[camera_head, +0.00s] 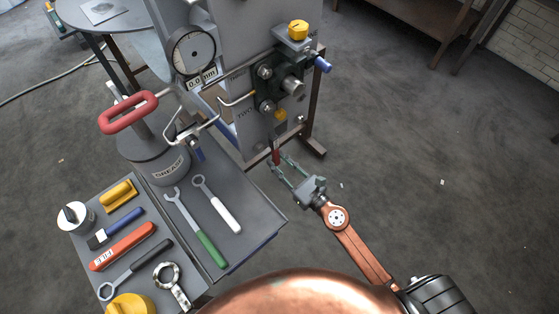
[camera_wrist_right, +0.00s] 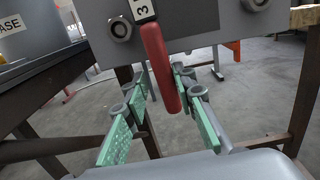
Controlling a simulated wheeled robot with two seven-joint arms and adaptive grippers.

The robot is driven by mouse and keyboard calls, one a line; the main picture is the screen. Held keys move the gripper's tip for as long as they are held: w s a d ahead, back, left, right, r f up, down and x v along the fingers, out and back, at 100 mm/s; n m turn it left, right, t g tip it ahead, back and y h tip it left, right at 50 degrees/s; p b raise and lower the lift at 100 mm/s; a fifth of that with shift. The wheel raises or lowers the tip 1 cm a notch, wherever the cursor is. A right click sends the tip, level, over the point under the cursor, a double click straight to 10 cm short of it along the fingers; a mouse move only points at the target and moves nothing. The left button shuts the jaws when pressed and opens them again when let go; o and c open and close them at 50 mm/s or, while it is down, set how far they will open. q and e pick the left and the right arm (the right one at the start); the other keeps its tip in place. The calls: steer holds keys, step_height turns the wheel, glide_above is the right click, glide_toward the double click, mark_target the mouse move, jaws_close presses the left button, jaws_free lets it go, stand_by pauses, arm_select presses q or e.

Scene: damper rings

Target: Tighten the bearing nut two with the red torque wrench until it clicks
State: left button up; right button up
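The red-handled wrench (camera_head: 276,157) hangs downward at the machine's front, below the bolts on its dark block. Its head is hard to make out. In the right wrist view the red handle (camera_wrist_right: 162,68) has a white label reading 3 above it. My right gripper (camera_head: 277,164) is at the handle's lower end. In the wrist view its green-padded fingers (camera_wrist_right: 160,88) are apart on either side of the handle, with a visible gap. Hex bolts or nuts (camera_head: 265,71) and (camera_head: 267,107) show on the block; I cannot tell which is number two. My left gripper is not in view.
A grey bench (camera_head: 245,235) holds two spanners, a grease can (camera_head: 160,165) and, on a tray, several tools including a red one (camera_head: 122,247). The machine's dark legs (camera_head: 314,148) stand close to my right gripper.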

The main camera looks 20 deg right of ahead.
steer(key=shift+s+a, duration=0.15)
steer(key=shift+a, duration=0.2)
steer(key=shift+s+a+m, duration=0.1)
steer(key=shift+a+m, duration=0.2)
steer(key=shift+w+d+r+n+b, duration=0.1)
steer(key=shift+w+d+n+b, duration=0.2)
steer(key=shift+d, duration=0.45)
steer(key=shift+w+d+f+n+b, duration=0.1)
steer(key=shift+w+d+n, duration=0.1)
steer(key=shift+d+n, duration=0.4)
steer(key=shift+w+d+r+n+b, duration=0.1)
steer(key=shift+w+d+n+b, duration=0.15)
steer(key=shift+d, duration=0.6)
steer(key=shift+a, duration=0.1)
jaws_close()
